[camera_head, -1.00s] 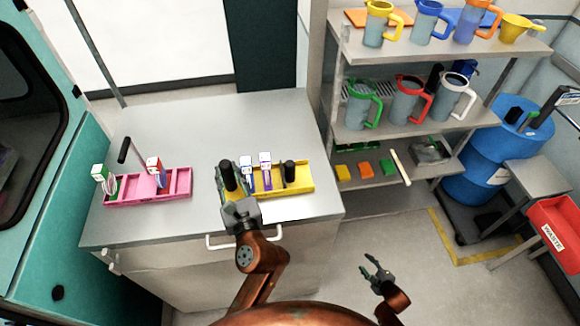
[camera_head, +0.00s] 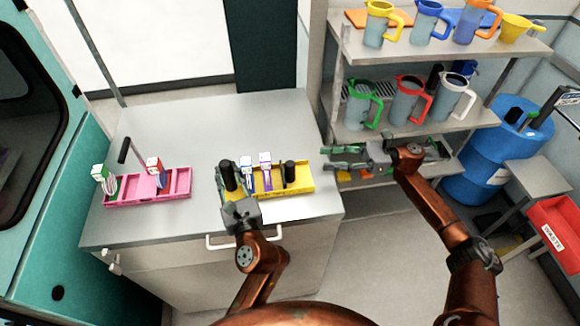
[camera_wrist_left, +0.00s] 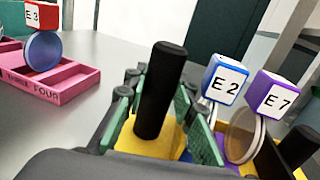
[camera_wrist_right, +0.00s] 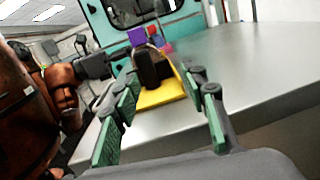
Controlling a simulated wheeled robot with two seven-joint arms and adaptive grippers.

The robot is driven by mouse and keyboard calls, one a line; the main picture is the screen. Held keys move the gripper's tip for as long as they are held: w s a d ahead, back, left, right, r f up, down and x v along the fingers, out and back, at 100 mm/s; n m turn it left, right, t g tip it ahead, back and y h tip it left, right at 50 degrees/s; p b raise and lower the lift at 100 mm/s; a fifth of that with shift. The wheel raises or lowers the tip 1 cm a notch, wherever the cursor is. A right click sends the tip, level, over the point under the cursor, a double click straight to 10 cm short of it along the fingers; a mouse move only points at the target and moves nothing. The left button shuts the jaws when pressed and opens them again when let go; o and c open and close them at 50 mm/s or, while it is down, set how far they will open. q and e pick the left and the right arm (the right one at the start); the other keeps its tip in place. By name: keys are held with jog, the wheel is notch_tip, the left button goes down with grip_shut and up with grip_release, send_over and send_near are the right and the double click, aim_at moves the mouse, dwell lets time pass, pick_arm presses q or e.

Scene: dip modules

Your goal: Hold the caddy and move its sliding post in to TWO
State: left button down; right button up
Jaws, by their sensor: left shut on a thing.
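The yellow caddy (camera_head: 268,190) sits near the table's front edge with a black post at each end. My left gripper (camera_head: 229,188) is shut on the left black post (camera_wrist_left: 160,85), which stands upright between its green pads. The right black post (camera_head: 290,171) stands toward the caddy's right end and shows in the right wrist view (camera_wrist_right: 151,66). A blue-topped E2 piece (camera_wrist_left: 225,78) and a purple-topped E7 piece (camera_wrist_left: 272,97) stand between the posts. My right gripper (camera_head: 326,158) is open and empty, right of the caddy, with its fingers toward the right post. Slot labels on the yellow caddy are unreadable.
A pink caddy (camera_head: 130,197) with pieces, one marked E3 (camera_wrist_left: 41,16), and a black post (camera_head: 124,151) stands at the table's left. The table (camera_head: 205,130) is clear behind the caddies. A shelf rack (camera_head: 335,90) with jugs stands beyond the table's right edge.

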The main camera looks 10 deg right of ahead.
aim_at(290, 167)
jog(key=shift+s+a+r+n+g+h, duration=0.2)
jog(key=shift+s+a+n+g, duration=0.1)
jog(key=shift+s+n+g, duration=0.2)
jog(key=shift+s+a+r+n+g+h, duration=0.15)
jog(key=shift+s+a+n+g, duration=0.2)
jog(key=shift+s, duration=0.2)
jog(key=a, duration=1.1)
jog(key=shift+a, duration=0.25)
jog(key=shift+c, duration=0.5)
grip_shut()
